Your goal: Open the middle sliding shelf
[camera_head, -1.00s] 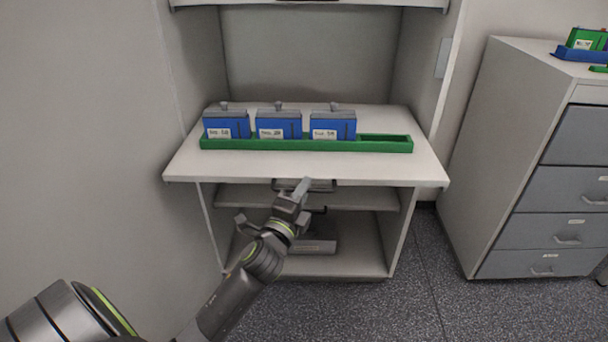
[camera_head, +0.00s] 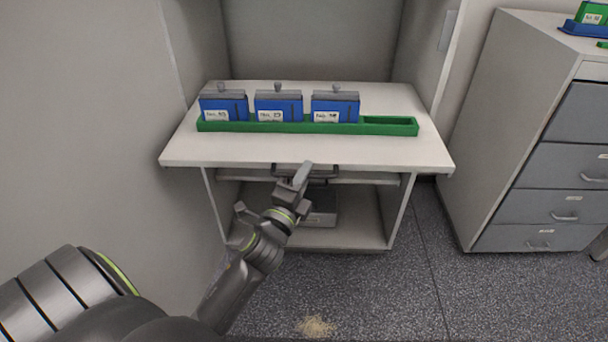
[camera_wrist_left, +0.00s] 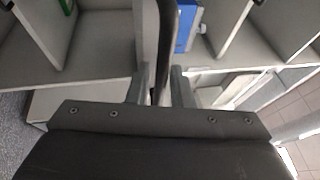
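The white middle shelf (camera_head: 390,152) juts out of the cabinet toward me. It bears a green tray (camera_head: 390,130) with three blue blocks with grey tops (camera_head: 335,107); the tray's right slot is empty. A dark bar handle (camera_head: 322,174) sits below the shelf's front edge. My left gripper (camera_head: 301,175) is at this handle, left of its middle. In the left wrist view the dark handle bar (camera_wrist_left: 165,35) runs between the two fingers, which sit close on either side of it. My right gripper does not show.
Below the shelf are a lower board and an open compartment with a grey item (camera_head: 322,212). A grey drawer cabinet (camera_head: 510,100) stands at the right, with green and blue items on top. A wall (camera_head: 90,130) bounds the left. Floor (camera_head: 400,290) in front is clear but for a tan patch.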

